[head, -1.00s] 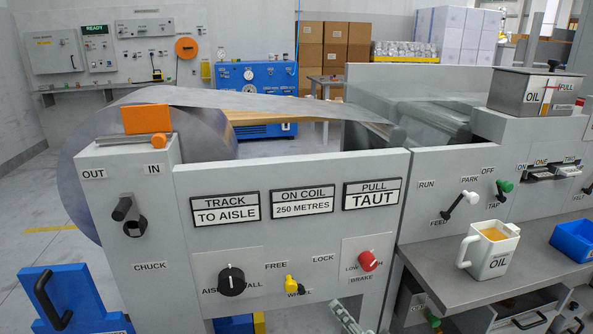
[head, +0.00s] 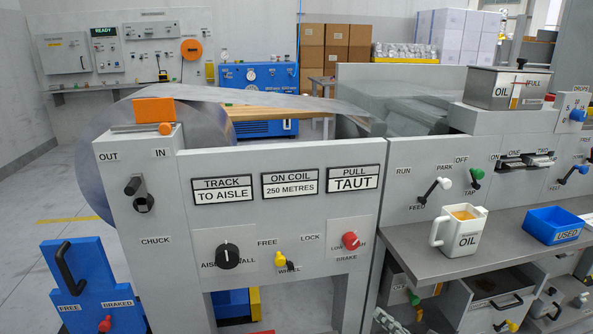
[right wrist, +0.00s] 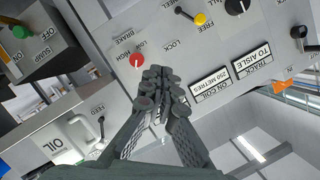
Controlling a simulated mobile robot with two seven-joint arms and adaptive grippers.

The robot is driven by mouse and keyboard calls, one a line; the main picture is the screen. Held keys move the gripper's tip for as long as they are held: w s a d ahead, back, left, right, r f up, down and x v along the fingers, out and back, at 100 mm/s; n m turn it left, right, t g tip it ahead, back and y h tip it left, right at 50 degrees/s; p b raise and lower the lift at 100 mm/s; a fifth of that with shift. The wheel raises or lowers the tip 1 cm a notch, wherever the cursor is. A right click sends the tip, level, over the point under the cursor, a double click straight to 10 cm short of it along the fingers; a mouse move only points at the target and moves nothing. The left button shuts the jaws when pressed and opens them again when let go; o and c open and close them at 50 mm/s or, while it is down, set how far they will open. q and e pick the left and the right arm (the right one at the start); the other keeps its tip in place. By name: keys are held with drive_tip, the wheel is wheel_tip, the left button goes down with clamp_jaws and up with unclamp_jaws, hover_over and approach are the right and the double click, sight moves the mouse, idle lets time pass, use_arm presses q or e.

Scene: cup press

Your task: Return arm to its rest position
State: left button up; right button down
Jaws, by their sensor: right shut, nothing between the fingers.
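My right gripper (right wrist: 158,85) is shut and empty in the right wrist view, its fingers pointing toward the machine's grey front panel. The red brake knob (right wrist: 137,60) appears just beside the fingertips there; I cannot tell how far apart they are. In the head view only a small part of the right gripper (head: 388,320) shows, low at the bottom edge, below the brake knob (head: 350,240). My left gripper is not in view.
The coil machine's front panel (head: 220,225) fills the middle. To its right, a grey bench (head: 400,262) holds a white oil jug (head: 458,233) and a blue tray (head: 552,226). An open drawer (head: 495,290) is under the bench.

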drive_tip(key=s+d+f+n+g+h, duration=0.25)
drive_tip(key=s+d+f, duration=0.25)
drive_tip(key=d+f, duration=0.25)
drive_tip(key=s+d+f+n+g+h, duration=0.25)
drive_tip(key=s+d+f, duration=0.25)
drive_tip(key=d+f, duration=0.25)
drive_tip(key=s+d+f+n+g+h, duration=0.3)
drive_tip(key=s+d+f+g+h, duration=0.35)
drive_tip(key=s+d, duration=0.75)
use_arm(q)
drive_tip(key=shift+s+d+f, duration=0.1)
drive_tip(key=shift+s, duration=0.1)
use_arm(e)
drive_tip(key=s+a+f+y, duration=0.1)
drive_tip(key=a+f, duration=0.1)
drive_tip(key=a, duration=0.5)
drive_tip(key=s+a+f+m+y, duration=0.1)
drive_tip(key=a+f+y, duration=0.1)
drive_tip(key=a, duration=0.5)
drive_tip(key=s+a+f+m+y, duration=0.1)
drive_tip(key=s+a+f, duration=0.1)
drive_tip(key=a, duration=0.4)
drive_tip(key=shift+a+f+y, duration=0.35)
drive_tip(key=shift+a+f, duration=0.05)
drive_tip(key=shift+f, duration=0.45)
